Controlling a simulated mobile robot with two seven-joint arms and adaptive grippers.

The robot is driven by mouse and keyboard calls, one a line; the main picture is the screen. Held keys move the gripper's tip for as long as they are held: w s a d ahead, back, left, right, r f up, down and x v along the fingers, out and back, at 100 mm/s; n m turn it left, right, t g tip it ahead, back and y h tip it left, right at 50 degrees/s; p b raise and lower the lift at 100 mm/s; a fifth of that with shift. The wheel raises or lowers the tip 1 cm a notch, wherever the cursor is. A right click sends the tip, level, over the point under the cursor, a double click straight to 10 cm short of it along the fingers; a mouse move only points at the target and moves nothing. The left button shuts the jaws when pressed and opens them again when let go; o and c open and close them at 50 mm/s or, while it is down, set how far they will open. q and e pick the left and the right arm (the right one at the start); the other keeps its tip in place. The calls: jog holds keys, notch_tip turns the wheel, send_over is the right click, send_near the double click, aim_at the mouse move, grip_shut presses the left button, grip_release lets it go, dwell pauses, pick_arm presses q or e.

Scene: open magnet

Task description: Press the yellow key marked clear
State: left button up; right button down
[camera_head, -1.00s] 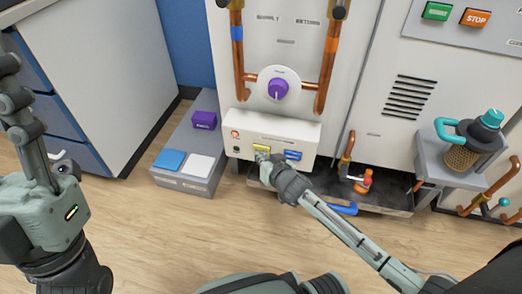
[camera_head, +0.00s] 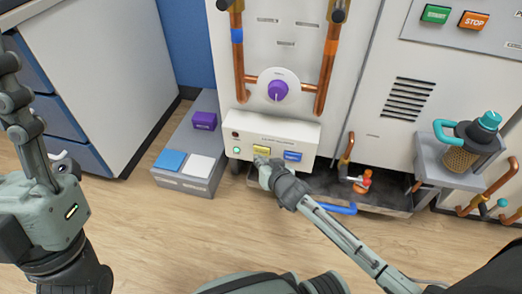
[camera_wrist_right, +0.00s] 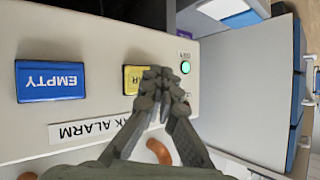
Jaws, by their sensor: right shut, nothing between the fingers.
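The yellow key (camera_head: 261,150) is on the front of a white panel box (camera_head: 300,134) below the purple dial. In the right wrist view the yellow key (camera_wrist_right: 133,79) shows upside down, with part of its lettering covered by my fingers. My right gripper (camera_head: 260,161) is shut and empty, its fingertips (camera_wrist_right: 158,76) directly in front of the key. I cannot tell whether they touch it. The blue key marked EMPTY (camera_wrist_right: 50,80) sits beside it. A green lamp (camera_wrist_right: 185,67) on the panel is lit.
Copper pipes (camera_head: 325,75) run above the panel around the purple dial (camera_head: 278,90). A low grey step (camera_head: 180,182) with blue, white and purple blocks stands left. A flask with teal handle (camera_head: 465,140) is right. Floor in front is clear.

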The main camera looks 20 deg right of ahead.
jog(key=shift+s, duration=0.1)
jog(key=s+a, duration=0.1)
jog(key=s, duration=0.1)
jog(key=s+a+p, duration=0.1)
jog(key=s, duration=0.1)
jog(key=shift+a, duration=0.4)
dwell(0.9)
